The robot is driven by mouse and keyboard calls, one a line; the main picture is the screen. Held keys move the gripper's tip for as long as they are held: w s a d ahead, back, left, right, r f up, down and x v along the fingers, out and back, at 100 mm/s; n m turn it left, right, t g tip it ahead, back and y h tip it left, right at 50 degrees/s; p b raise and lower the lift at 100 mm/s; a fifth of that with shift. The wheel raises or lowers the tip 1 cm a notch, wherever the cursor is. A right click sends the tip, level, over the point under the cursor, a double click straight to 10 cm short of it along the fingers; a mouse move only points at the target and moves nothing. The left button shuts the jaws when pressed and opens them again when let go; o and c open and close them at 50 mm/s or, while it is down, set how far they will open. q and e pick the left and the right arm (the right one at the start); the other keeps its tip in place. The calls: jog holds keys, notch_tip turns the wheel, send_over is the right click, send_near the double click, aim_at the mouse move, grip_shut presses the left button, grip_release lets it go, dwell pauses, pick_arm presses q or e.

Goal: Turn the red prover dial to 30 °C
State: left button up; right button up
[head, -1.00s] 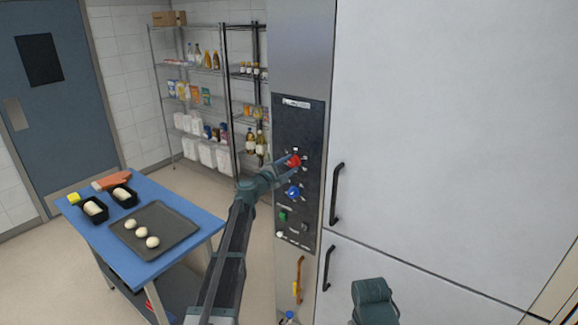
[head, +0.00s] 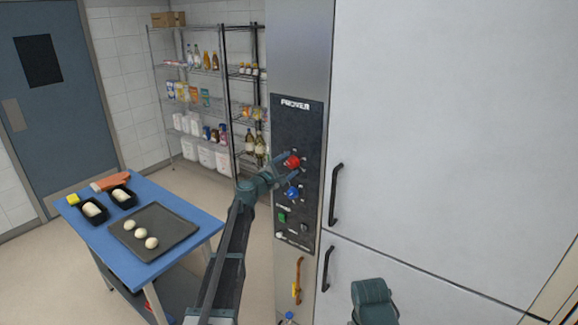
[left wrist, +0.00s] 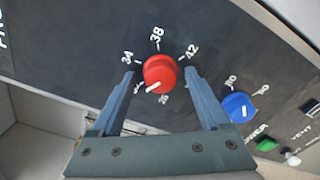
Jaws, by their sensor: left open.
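The red prover dial (head: 292,162) is the top knob on the dark control panel (head: 312,125). In the left wrist view the red dial (left wrist: 161,70) sits between the fingers of my left gripper (left wrist: 160,76). The fingers are open, one on each side, with a visible gap to the dial. In the head view my left gripper (head: 283,165) reaches it from the left. The dial's white pointer aims to the lower left. Labels 34, 38 and 42 are readable around it; a label at lower left is partly hidden by a finger, and another lies below the dial.
A blue knob (head: 293,193) is just below the red dial, with a green button (head: 282,217) under it. A black door handle (head: 336,194) stands to the right. A blue table (head: 80,222) with a dough tray (head: 181,220) is at the left.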

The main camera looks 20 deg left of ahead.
pick_arm(q)
jog(key=v, duration=1.3)
jog(key=shift+s, duration=0.1)
jog(key=s+d+f+m+g+h+b, duration=0.1)
jog(key=s+d+f+m+g+b, duration=0.25)
jog(key=s+d+f+m, duration=0.35)
jog(key=s+d+f+m+g+b, duration=0.25)
jog(key=s+d+f+g, duration=0.2)
jog(key=d+f, duration=0.5)
jog(key=s+d+f+m+g+h+b, duration=0.15)
jog(key=s+d+f+m+g, duration=0.35)
jog(key=d, duration=0.5)
jog(key=s+a+f+m+g+y+b, duration=0.1)
jog(key=s+f+m+g+y+b, duration=0.1)
jog(key=s+f, duration=0.5)
jog(key=s+f+m+g+y+b, duration=0.2)
jog(key=s+f+m+y+b, duration=0.2)
jog(key=s+f+m+y, duration=0.3)
jog(key=s+y, duration=0.1)
jog(key=s, duration=0.4)
jog(key=shift+s+a+f, duration=0.2)
jog(key=shift+s+a, duration=0.15)
jog(key=shift+s, duration=0.05)
